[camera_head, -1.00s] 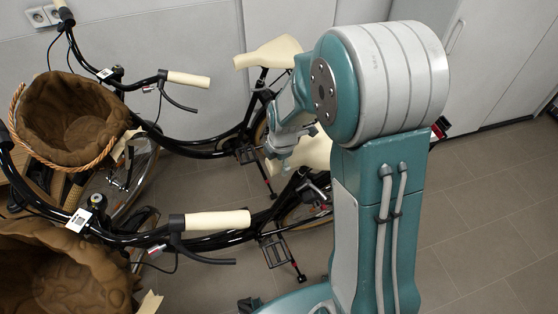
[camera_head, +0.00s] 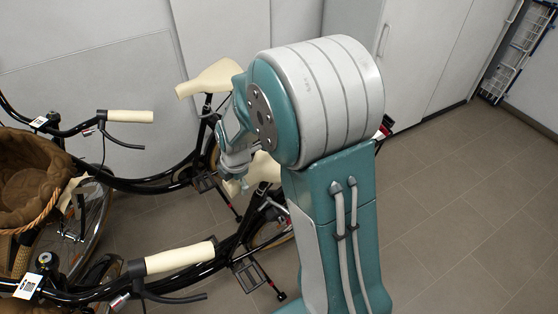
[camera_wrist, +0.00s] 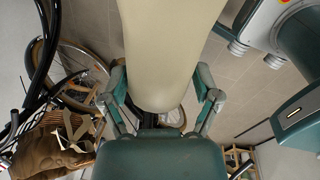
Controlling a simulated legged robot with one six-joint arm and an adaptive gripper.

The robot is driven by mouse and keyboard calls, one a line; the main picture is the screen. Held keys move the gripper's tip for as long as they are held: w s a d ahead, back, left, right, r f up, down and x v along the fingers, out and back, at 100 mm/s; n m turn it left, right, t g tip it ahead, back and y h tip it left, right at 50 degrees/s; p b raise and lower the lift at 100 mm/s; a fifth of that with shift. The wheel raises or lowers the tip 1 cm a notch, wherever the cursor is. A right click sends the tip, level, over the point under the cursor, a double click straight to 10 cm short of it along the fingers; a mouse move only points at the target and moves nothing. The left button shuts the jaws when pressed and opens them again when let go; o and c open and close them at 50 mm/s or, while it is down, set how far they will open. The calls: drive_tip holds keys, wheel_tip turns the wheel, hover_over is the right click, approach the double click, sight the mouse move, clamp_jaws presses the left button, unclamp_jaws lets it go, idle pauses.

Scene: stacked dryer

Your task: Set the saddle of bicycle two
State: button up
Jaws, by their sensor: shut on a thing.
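Two black bicycles with cream saddles and grips stand side by side. The near saddle (camera_head: 264,168) is partly hidden behind my arm. My gripper (camera_head: 235,178) is at the near saddle's nose. In the wrist view, my gripper (camera_wrist: 161,85) has one finger on each side of the cream near saddle (camera_wrist: 165,45), shut on its narrow front part. I cannot tell from the pictures which bicycle is number two. The near saddle's post is mostly hidden.
A lined wicker basket (camera_head: 30,180) sits on the far bicycle's front. The near handlebar grip (camera_head: 180,256) lies left of my arm. White cabinets (camera_head: 420,50) and a wall stand behind. The tiled floor (camera_head: 470,200) on the right is clear.

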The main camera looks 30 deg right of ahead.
drive_tip(key=shift+d+r, duration=0.2)
drive_tip(key=shift+r, duration=0.6)
drive_tip(key=shift+d+r, duration=0.2)
drive_tip(key=shift+r, duration=0.55)
drive_tip(key=o, duration=1)
drive_tip(key=shift+o, duration=0.4)
drive_tip(key=shift+a+f, duration=0.1)
drive_tip(key=shift+a, duration=0.05)
wheel_tip(320, 180, up, 12)
drive_tip(key=s, duration=0.2)
drive_tip(key=s+r+m+t, duration=0.2)
drive_tip(key=s+m, duration=0.7)
drive_tip(key=m, duration=0.1)
drive_tip(key=s+r+m+t, duration=0.1)
drive_tip(key=s+r+m, duration=0.2)
drive_tip(key=s+m, duration=0.6)
drive_tip(key=shift+s+a+r+m+t+h, duration=0.15)
drive_tip(key=shift+s+a+m+t+h, duration=0.2)
drive_tip(key=shift+m, duration=0.75)
